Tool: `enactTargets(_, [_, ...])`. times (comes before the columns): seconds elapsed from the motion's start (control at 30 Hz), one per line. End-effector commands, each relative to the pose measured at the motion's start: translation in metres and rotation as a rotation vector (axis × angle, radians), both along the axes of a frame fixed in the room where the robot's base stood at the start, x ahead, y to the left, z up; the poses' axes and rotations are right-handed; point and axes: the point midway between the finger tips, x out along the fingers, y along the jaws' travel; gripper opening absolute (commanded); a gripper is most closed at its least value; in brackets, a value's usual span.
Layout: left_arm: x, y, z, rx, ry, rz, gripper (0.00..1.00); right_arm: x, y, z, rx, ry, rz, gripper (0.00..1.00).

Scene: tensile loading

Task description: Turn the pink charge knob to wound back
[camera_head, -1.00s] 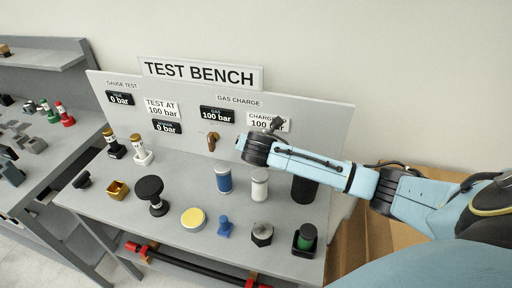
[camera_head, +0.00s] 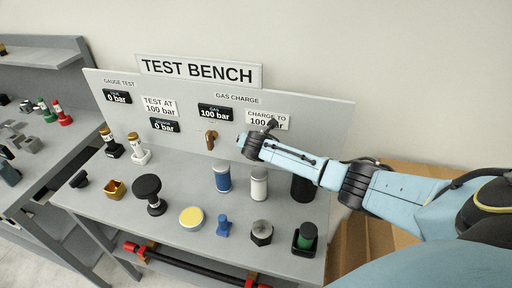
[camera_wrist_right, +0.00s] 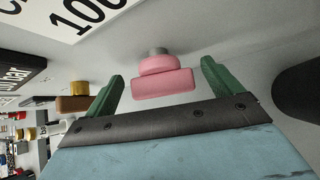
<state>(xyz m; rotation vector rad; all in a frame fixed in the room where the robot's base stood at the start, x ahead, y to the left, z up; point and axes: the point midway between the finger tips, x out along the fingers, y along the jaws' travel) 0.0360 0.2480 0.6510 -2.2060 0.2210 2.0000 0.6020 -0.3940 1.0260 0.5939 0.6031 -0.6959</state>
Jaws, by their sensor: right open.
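The pink charge knob (camera_wrist_right: 165,78) stands out from the panel on a short grey stem in the right wrist view. It has a round base and a wide bar-shaped grip. My right gripper (camera_wrist_right: 163,73) is open, with one green finger on each side of the bar and visible gaps between fingers and knob. In the head view my right gripper (camera_head: 246,144) is at the panel below the "CHARGE TO 100 bar" label (camera_head: 267,119); the knob is hidden there. My left gripper is not in view.
A brown tap-like handle (camera_head: 210,138) sits on the panel left of my right gripper. Below stand a blue cylinder (camera_head: 222,178), a white cylinder (camera_head: 259,184) and a black cylinder (camera_head: 303,188). A dark rounded thing (camera_wrist_right: 297,92) is at the wrist view's right edge.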

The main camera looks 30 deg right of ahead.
Motion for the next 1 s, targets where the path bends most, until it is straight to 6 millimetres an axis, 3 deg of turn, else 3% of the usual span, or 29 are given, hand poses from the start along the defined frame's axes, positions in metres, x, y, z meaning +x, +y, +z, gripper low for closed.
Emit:
enactTargets(0.2, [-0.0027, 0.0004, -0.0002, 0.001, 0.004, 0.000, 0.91, 0.0000, -0.0001, 0.0001, 0.000, 0.000, 0.000, 0.91])
enactTargets(0.53, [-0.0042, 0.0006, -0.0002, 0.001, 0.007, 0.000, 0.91, -0.0002, -0.0002, -0.0001, 0.000, 0.001, -0.001, 0.48])
enactTargets(1.0, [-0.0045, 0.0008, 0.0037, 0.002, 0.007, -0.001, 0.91, -0.0030, -0.0022, -0.0014, 0.082, -0.094, -0.001, 0.46])
